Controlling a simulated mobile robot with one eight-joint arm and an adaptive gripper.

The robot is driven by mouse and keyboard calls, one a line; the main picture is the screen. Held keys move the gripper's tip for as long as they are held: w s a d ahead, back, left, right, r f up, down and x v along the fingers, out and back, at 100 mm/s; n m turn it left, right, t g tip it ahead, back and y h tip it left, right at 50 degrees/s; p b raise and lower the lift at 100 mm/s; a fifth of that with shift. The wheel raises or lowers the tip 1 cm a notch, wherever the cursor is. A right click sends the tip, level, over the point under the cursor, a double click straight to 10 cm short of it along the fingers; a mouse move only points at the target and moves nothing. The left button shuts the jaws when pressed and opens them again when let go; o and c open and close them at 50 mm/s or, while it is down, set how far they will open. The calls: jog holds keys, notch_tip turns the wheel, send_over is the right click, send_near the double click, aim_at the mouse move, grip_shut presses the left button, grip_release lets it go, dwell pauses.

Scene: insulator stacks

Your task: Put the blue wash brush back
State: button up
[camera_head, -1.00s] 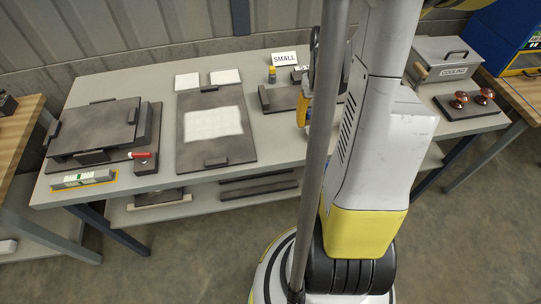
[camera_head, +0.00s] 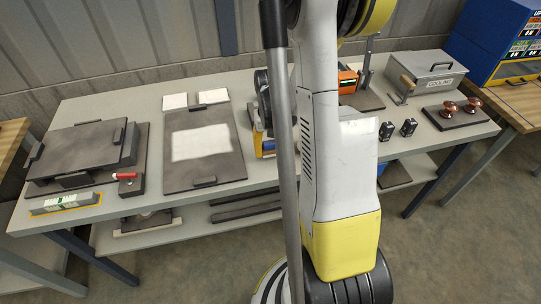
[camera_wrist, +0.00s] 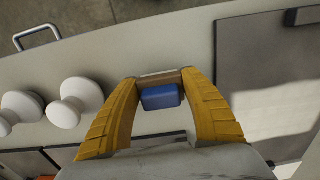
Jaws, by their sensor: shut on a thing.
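My gripper (camera_wrist: 159,78) is shut on the wash brush, with its two yellow fingers on either side. The brush's blue block (camera_wrist: 161,97) shows between the fingers, with a brownish strip across the fingertips. In the head view my gripper (camera_head: 260,128) is mostly hidden behind my arm, just right of the dark plate with the white patch (camera_head: 203,177). A bit of blue (camera_head: 268,146) shows beside its yellow finger. I cannot tell whether the brush touches the table.
Two white knobs (camera_wrist: 76,102) stand left of my gripper in the wrist view. On the grey table (camera_head: 130,92) are a dark stacked plate assembly (camera_head: 80,147), two small black boxes (camera_head: 408,127), a metal COOLING box (camera_head: 427,72) and two copper knobs (camera_head: 459,107). My arm hides the table's middle.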

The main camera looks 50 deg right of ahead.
notch_tip(320, 180, down, 2)
jog(key=shift+f, duration=0.1)
jog(key=o, duration=0.8)
jog(key=shift+f+b, duration=0.15)
jog(key=shift+b, duration=0.25)
jog(key=o, duration=0.4)
jog(key=shift+r, duration=0.25)
